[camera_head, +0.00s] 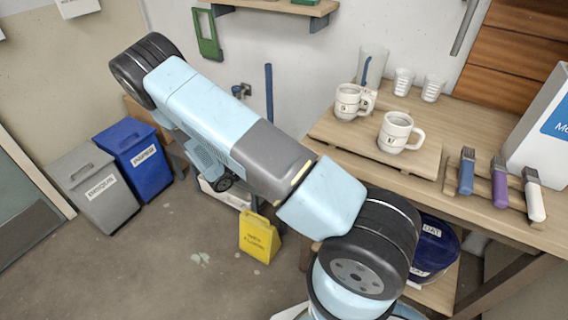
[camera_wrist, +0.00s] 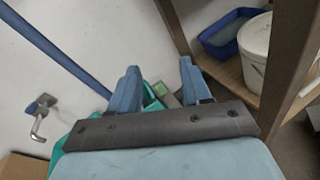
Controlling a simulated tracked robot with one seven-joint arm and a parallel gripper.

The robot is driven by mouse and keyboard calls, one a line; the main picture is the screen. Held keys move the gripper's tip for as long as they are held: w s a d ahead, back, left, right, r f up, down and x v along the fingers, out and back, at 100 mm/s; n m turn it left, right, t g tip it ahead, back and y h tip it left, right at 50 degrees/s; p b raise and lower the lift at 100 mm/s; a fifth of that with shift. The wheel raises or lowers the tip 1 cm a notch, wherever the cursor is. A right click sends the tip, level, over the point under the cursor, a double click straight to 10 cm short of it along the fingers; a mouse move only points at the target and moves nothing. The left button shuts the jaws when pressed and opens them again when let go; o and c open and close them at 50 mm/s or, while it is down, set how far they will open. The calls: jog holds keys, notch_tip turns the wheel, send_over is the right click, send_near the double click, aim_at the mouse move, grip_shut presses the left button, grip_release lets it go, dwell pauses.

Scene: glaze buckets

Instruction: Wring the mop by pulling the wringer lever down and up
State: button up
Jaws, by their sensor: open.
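My gripper (camera_wrist: 157,76) shows in the wrist view with its two blue fingers spread apart. Between and beyond the fingers is a teal-green part (camera_wrist: 152,99) with a grey piece (camera_wrist: 166,93) beside it, perhaps the wringer. More teal shows left of my gripper's body. I cannot tell which part is the lever, and contact with the fingers is not clear. A long blue pole (camera_wrist: 52,45), perhaps the mop handle, slants at upper left; a blue pole (camera_head: 269,92) also stands by the wall in the head view. My arm hides the gripper and wringer there.
A wall tap (camera_wrist: 40,115) is left of my gripper. A wooden shelf (camera_wrist: 222,76) with a blue tub (camera_wrist: 228,35) and white bucket (camera_wrist: 258,55) is at right. A yellow floor sign (camera_head: 259,238), grey bin (camera_head: 95,188) and blue bin (camera_head: 137,157) stand on the floor.

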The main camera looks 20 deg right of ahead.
notch_tip(320, 180, down, 13)
jog(key=a+n+t+y, duration=0.1)
jog(key=n+t, duration=0.5)
jog(key=n, duration=0.1)
jog(key=x, duration=1.3)
jog(key=shift+w+d+f, duration=0.15)
jog(key=shift+w, duration=0.2)
jog(key=shift+n+t, duration=0.3)
grip_shut()
